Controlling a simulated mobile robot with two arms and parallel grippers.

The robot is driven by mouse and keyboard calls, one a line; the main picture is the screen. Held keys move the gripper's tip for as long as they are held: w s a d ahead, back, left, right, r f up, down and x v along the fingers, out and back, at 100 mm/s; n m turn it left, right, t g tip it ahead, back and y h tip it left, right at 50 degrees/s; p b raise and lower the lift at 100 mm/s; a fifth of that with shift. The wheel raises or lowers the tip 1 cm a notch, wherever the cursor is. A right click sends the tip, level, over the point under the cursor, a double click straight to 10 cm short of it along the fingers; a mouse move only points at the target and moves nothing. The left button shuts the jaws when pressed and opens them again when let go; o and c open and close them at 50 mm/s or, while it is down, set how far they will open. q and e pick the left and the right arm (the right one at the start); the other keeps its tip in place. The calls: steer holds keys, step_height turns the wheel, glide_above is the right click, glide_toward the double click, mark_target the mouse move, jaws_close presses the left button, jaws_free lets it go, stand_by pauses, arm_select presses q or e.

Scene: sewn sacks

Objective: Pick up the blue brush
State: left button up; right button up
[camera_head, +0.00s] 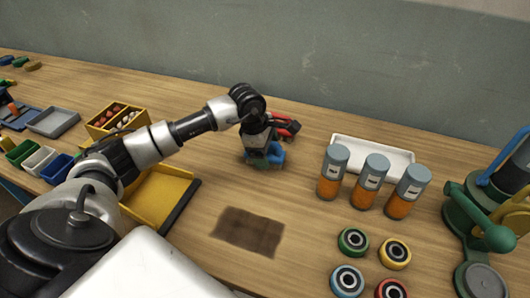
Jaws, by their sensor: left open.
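A small blue object, which looks like the blue brush (277,153), is on the wooden table in the middle of the view. My left gripper (260,158) comes down over it from above, and its jaws are open. The gripper hides part of the blue object, so I cannot tell whether the jaws touch it. My right gripper is not in view.
A red object (286,127) lies just behind my left gripper. A yellow tray (150,206) and a brown patch (233,240) are nearer. Orange-and-grey bottles (331,173), a white tray (402,157) and rolls (353,242) stand to the right. A wall (330,55) closes the back.

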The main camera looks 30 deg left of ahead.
arm_select(q)
steer(key=shift+c, duration=0.4)
steer(key=c, duration=1)
steer(key=shift+r, duration=0.15)
step_height(320, 180, up, 10)
steer(key=shift+f+b, duration=0.1)
steer(key=shift+b, duration=0.7)
